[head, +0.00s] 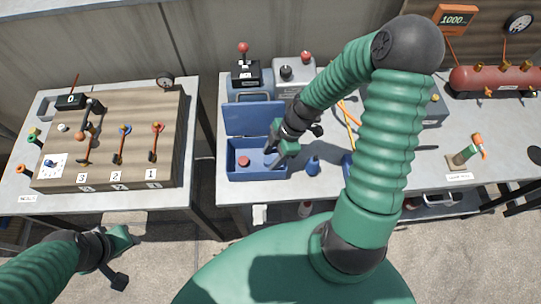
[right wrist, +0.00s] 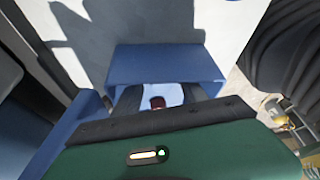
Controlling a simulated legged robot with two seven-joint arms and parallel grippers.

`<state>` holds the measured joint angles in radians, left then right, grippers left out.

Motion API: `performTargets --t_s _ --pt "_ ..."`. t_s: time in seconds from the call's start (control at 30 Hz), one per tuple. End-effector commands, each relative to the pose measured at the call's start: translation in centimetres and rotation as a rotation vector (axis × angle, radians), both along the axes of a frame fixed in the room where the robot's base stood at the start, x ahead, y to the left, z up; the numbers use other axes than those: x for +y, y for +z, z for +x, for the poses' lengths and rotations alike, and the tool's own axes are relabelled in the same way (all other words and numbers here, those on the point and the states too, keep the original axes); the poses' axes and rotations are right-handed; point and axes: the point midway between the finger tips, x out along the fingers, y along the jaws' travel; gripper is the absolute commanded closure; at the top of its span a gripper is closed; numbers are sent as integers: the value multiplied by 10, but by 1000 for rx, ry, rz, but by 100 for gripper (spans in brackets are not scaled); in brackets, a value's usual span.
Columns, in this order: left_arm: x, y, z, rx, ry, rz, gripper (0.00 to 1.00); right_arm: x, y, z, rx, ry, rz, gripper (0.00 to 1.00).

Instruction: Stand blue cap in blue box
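The blue box (head: 233,172) stands on the middle table with its lid (head: 253,119) raised at the back. A red cap-like piece (head: 244,161) lies inside at the left. A small blue piece with a narrow top (head: 313,167), possibly the blue cap, stands on the table right of the box. My right gripper (head: 283,153) is over the box's right side. In the right wrist view its fingers (right wrist: 160,96) are apart, with a dark red piece (right wrist: 157,102) showing between them and a blue panel (right wrist: 165,65) beyond. My left gripper (head: 126,258) is open and empty at the lower left.
A wooden panel with numbered levers (head: 110,140) stands on the left table. A grey device with a red knob (head: 294,72) is behind the box. Another blue object (head: 347,165) is partly hidden by my right arm. A red tank (head: 497,79) is at far right.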

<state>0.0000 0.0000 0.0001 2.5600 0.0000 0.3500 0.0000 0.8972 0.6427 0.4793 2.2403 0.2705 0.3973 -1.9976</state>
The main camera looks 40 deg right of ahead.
Motion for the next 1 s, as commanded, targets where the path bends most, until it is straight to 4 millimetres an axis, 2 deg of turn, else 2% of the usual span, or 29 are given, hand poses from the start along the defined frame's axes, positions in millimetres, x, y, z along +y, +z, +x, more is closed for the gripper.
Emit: performTargets --t_s 0.17,0.27,0.6,0.77,0.87,1.0 --pt "0 1 0 0 0 0 64 1 2 0 0 1 -1 50" --pt "0 4 0 0 0 0 64 -2 11 0 -2 -1 -3 50" --pt "0 17 0 0 0 0 64 -34 89 -10 -3 -3 -3 50" --pt "0 20 0 0 0 0 64 -42 110 -12 -2 -2 -2 50" --pt "0 20 0 0 0 0 64 -39 113 -14 23 -27 -12 50" --pt "0 20 0 0 0 0 64 -15 107 -22 137 -237 -105 50"
